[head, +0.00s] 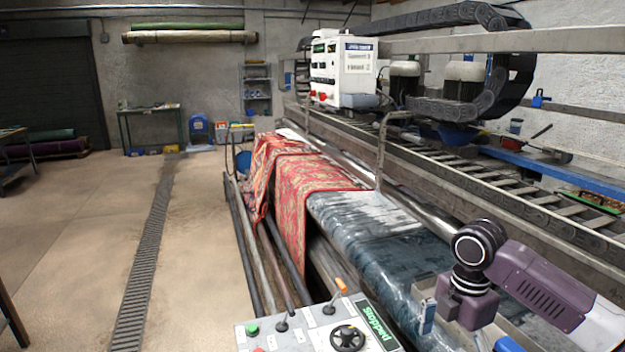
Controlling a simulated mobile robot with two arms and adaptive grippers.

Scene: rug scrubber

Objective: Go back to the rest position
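My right arm (545,285), purple and grey, comes in from the lower right over the blue-grey wet bed of the rug scrubber (385,235). Its wrist (467,300) points down near the bottom edge. Pale and blue parts show beside the wrist, but the gripper's fingers cannot be made out clearly, and I cannot tell if it is open or shut. My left gripper and arm are not in view. A red patterned rug (305,205) lies draped over the scrubber's rails, to the left of my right arm and apart from it.
A control panel (300,335) with a joystick, dial and green "stopped" display stands at the bottom centre. A white machine box (345,70) sits above the rails. A metal hoop post (381,150) rises mid-machine. The concrete floor (80,220) at left is mostly clear, with a drain grate (150,250).

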